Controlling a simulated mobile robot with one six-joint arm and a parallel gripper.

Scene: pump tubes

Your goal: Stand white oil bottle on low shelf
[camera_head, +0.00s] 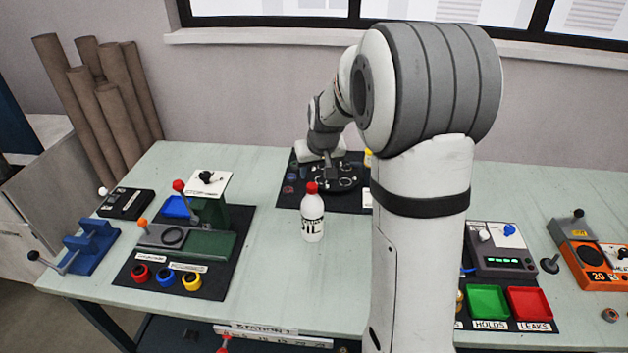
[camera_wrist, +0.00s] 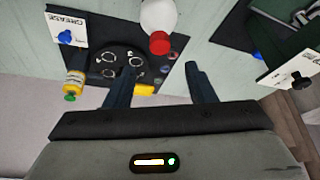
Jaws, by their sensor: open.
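The white oil bottle (camera_head: 312,221) stands upright on the pale green table (camera_head: 275,265), with a red cap and a dark-lettered label. In the wrist view the bottle (camera_wrist: 158,12) shows at the top edge, its red cap pointing toward my gripper and its lower part cut off. My gripper (camera_wrist: 160,65) is open and empty, with the cap between and just beyond the fingertips. In the head view my gripper (camera_head: 331,168) is behind the bottle, over a dark mat. A dark low shelf (camera_head: 180,335) shows partly below the table's front edge.
A green fixture (camera_head: 208,240) on a dark mat stands left of the bottle. Red and green trays (camera_head: 488,301) lie at the right. In the wrist view, a yellow bottle (camera_wrist: 75,82) is near the left finger. The table in front of the bottle is clear.

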